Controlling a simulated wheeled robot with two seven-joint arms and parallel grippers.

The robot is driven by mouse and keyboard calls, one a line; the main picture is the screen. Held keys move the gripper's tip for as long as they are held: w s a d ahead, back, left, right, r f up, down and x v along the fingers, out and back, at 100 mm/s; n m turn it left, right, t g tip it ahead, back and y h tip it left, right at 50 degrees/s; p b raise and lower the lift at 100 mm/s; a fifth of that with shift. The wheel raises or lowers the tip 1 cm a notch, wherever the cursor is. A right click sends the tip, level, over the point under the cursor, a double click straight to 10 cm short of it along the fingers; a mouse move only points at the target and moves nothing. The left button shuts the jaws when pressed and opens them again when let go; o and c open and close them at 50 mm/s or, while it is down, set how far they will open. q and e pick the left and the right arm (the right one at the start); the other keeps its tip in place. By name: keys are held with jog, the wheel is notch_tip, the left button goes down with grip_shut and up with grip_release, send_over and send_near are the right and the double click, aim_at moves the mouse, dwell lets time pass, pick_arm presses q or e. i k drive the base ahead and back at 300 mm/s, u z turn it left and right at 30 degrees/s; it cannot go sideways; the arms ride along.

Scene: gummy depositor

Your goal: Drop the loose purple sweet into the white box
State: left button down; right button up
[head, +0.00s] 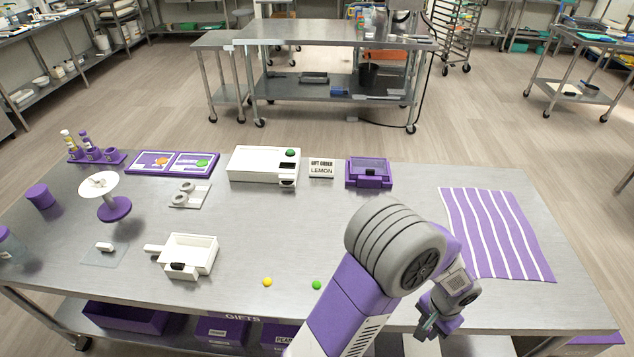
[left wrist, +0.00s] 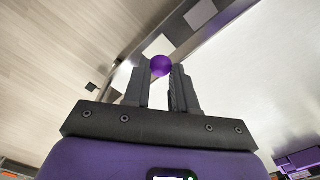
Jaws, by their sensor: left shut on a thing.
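The loose purple sweet (left wrist: 160,66) is a small round ball between the fingertips of my left gripper (left wrist: 158,80) in the left wrist view. That gripper is shut on it. In the head view, my left gripper (head: 430,323) is low at the table's front edge, right of centre, and the sweet cannot be made out there. An open white box (head: 203,241) with a side handle and a dark front patch stands on the table at left, well away from the gripper. My right gripper is not in view.
A yellow sweet (head: 267,282) and a green sweet (head: 316,285) lie near the front edge. Behind are a white machine (head: 250,165), a lemon sign (head: 321,168) and a purple device (head: 369,173). A striped cloth (head: 497,235) lies at right. The table's middle is clear.

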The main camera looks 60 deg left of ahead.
aim_at(185, 256)
jog(key=z, duration=0.55)
jog(key=k, duration=1.45)
jog(key=u, duration=1.75)
